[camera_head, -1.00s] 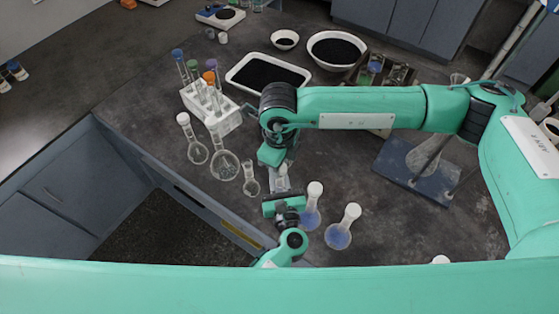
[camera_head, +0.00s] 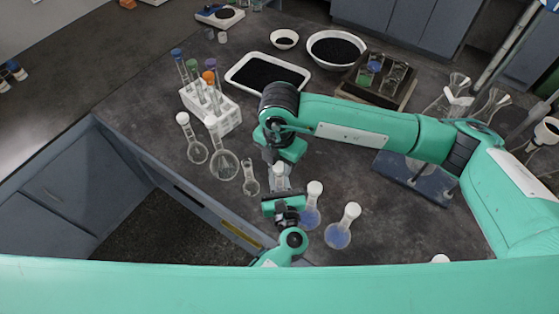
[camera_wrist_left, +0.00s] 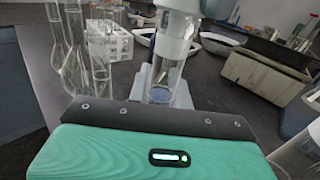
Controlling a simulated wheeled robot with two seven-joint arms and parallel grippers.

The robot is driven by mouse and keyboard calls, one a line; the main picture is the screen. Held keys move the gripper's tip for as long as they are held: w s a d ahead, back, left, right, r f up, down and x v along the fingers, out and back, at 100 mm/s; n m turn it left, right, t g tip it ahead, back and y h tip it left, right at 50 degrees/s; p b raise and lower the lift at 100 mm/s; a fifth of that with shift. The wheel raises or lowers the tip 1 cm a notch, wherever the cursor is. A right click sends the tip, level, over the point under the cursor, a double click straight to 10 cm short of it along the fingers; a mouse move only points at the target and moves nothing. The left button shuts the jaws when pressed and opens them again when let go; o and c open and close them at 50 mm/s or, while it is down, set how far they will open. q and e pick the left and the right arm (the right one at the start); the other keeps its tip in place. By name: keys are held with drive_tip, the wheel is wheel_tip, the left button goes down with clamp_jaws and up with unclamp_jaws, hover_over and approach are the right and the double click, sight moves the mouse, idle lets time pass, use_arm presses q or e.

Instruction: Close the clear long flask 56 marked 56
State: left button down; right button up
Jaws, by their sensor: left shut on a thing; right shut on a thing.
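A clear long flask (camera_wrist_left: 163,84) stands upright between the grey fingers of my left gripper (camera_wrist_left: 160,94), which is shut on it. In the head view my left gripper (camera_head: 283,193) comes from below at the table's front edge. A white stopper (camera_wrist_left: 179,24) is at the flask's mouth; it also shows in the head view (camera_head: 279,168). My right gripper (camera_head: 281,160) is over the flask, shut on the white stopper. I cannot tell how deeply the stopper sits. The mark 56 is not readable, and the flask's lower part is hidden.
Clear flasks (camera_head: 224,166) stand left of my grippers, and two blue-filled flasks (camera_head: 338,236) with white stoppers stand right. A white tube rack (camera_head: 222,125), a black-filled tray (camera_head: 240,84) and a blue-grey stand (camera_head: 412,182) are farther back.

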drive_tip(key=m, duration=0.3)
drive_tip(key=shift+m, duration=0.3)
drive_tip(key=m, duration=0.4)
drive_tip(key=shift+m, duration=0.3)
drive_tip(key=o, duration=0.9)
drive_tip(key=shift+o, duration=0.2)
drive_tip(key=shift+r, duration=2.25)
drive_tip(key=shift+c, duration=0.4)
